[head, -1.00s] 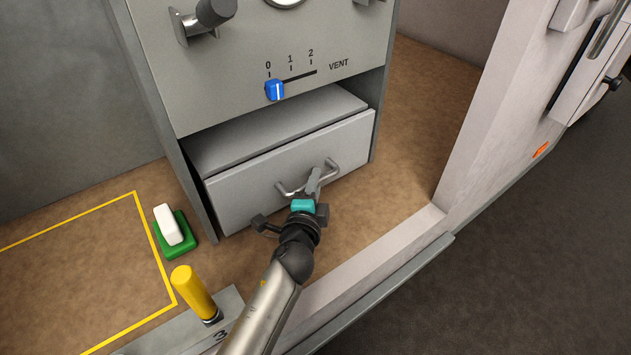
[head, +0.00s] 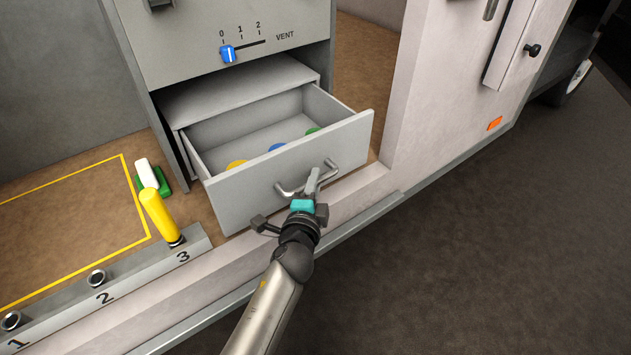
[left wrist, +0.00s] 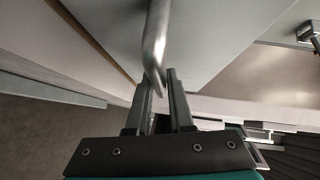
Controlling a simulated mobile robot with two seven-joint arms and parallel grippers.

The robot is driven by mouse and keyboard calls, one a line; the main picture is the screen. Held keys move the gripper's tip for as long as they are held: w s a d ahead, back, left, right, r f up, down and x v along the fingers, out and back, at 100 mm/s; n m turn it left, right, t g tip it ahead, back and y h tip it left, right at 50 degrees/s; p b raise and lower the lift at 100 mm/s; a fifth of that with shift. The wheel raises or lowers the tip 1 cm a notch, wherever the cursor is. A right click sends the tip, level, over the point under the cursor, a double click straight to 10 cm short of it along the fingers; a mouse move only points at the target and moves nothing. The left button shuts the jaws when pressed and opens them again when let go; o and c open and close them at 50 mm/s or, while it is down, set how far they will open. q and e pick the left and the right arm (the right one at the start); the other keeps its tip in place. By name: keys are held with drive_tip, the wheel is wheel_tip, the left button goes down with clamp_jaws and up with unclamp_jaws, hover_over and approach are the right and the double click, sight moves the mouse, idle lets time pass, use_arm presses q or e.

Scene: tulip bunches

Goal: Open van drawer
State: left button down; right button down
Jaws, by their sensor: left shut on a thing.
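The grey van drawer (head: 240,195) is pulled well out of its cabinet in the head view. Parts of yellow, blue and green things show inside it. A curved metal handle (head: 286,190) is on its front, and it also shows in the left wrist view (left wrist: 157,40). My left gripper (head: 312,180) is shut on the handle's right part. In the left wrist view its two fingers (left wrist: 160,92) are on either side of the handle bar. My right gripper is not in view.
A vent panel with a blue slider (head: 227,54) is above the drawer. A white block on a green base (head: 165,184) and a yellow peg (head: 158,214) in a numbered rail (head: 130,272) are at the left. A pale van wall (head: 425,90) rises at the right.

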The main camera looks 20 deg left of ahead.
use_arm(q)
drive_tip(key=shift+d, duration=0.1)
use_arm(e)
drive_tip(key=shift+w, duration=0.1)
use_arm(q)
drive_tip(key=c, duration=0.8)
unclamp_jaws()
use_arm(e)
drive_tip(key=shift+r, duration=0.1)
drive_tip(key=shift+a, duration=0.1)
